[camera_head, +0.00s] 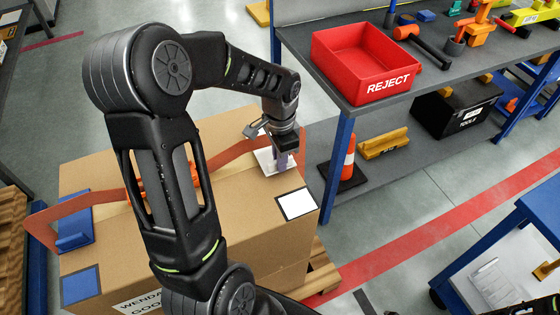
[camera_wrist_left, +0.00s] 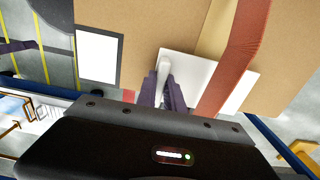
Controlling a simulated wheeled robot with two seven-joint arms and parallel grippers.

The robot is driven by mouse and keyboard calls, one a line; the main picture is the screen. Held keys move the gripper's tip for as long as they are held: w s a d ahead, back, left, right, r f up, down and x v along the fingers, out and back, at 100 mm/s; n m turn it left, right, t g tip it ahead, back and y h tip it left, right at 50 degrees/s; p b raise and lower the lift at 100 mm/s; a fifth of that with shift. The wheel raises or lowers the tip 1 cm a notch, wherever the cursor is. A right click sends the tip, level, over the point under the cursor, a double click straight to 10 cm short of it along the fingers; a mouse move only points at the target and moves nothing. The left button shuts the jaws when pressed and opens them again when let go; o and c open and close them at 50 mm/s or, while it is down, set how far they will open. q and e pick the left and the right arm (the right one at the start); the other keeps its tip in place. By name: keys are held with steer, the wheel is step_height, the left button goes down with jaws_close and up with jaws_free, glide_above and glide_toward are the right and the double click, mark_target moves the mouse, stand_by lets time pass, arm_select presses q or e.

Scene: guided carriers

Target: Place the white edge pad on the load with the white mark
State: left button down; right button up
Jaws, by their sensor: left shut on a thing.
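The white edge pad (camera_head: 264,161) is at the top right edge of a cardboard load (camera_head: 230,215). My left gripper (camera_head: 285,160) is shut on its upright part. In the left wrist view the pad (camera_wrist_left: 188,72) shows on both sides of the reddish strap (camera_wrist_left: 240,55), which crosses in front of it. The fingers (camera_wrist_left: 163,88) hold its upright grip. The load's white mark (camera_head: 296,204) is a dark-bordered square near its front right corner, beside the pad; it also shows in the left wrist view (camera_wrist_left: 98,58). I cannot tell whether the pad touches the load. My right gripper is out of view.
A blue pad (camera_head: 75,230) stands at the load's left edge, above a blue mark (camera_head: 80,285). My arm hides the load's middle. A bench with a red reject bin (camera_head: 365,65) stands at right, with a traffic cone (camera_head: 348,160) below. A blue table (camera_head: 540,210) is lower right.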

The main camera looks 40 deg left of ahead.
arm_select(q)
steer(key=shift+f, duration=0.5)
steer(key=shift+f, duration=0.1)
steer(key=shift+f, duration=0.15)
steer(key=c, duration=1.5)
jaws_free()
steer(key=shift+o, duration=0.2)
step_height(320, 180, up, 13)
steer(key=shift+f, duration=0.2)
